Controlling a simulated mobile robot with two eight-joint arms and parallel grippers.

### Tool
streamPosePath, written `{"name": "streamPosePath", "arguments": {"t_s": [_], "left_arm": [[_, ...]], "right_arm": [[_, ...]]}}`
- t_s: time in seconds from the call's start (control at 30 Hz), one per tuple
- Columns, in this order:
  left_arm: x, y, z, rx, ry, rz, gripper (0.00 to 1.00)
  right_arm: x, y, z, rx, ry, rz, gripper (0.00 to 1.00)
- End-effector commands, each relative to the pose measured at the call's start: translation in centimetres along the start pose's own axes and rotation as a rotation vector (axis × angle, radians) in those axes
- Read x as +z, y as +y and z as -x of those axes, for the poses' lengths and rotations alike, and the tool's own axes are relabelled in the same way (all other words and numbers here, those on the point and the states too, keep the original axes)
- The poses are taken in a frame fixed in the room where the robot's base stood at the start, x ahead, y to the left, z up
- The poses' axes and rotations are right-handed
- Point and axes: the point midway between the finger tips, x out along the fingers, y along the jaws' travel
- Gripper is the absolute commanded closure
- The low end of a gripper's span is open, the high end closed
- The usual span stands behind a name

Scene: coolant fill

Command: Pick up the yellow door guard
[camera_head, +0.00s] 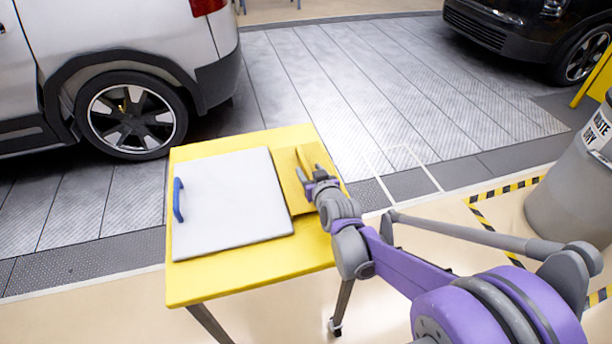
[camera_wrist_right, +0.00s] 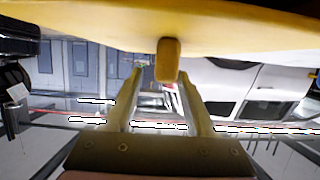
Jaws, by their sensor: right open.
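The yellow door guard (camera_head: 284,167) is a flat, darker yellow board on the right part of the yellow table, beside the grey-white panel. My right gripper (camera_head: 309,177) is over its right side, with its fingers open. In the right wrist view, a stubby yellow handle (camera_wrist_right: 167,60) sticks out from a broad yellow surface along the top. It shows between the two open fingertips of my right gripper (camera_wrist_right: 160,74); I see no finger closed on it. Part of the guard is hidden behind the gripper. My left gripper is not in view.
A grey-white panel (camera_head: 230,200) with a blue handle (camera_head: 178,200) covers much of the yellow table (camera_head: 245,270). A silver car (camera_head: 120,50) stands behind left, a dark car (camera_head: 500,30) behind right. A grey barrel (camera_head: 570,205) stands at the right.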

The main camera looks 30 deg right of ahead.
Motion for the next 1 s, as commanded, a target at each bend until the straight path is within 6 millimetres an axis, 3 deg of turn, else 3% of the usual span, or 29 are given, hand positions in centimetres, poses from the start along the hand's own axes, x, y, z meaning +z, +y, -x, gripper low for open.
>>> {"name": "streamPosePath", "arguments": {"t_s": [0.2,0.5,0.8,1.0], "left_arm": [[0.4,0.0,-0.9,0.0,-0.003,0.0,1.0],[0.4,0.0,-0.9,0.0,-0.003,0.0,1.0],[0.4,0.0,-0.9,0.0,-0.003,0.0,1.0],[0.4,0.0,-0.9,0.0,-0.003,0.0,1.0]], "right_arm": [[0.2,-0.1,-3.0,0.0,-0.001,0.0,0.45],[0.2,-0.1,-3.3,0.0,-0.001,0.0,0.47],[0.2,-0.1,-3.3,0.0,-0.001,0.0,1.0],[0.2,-0.1,-3.3,0.0,-0.001,0.0,1.0]]}}
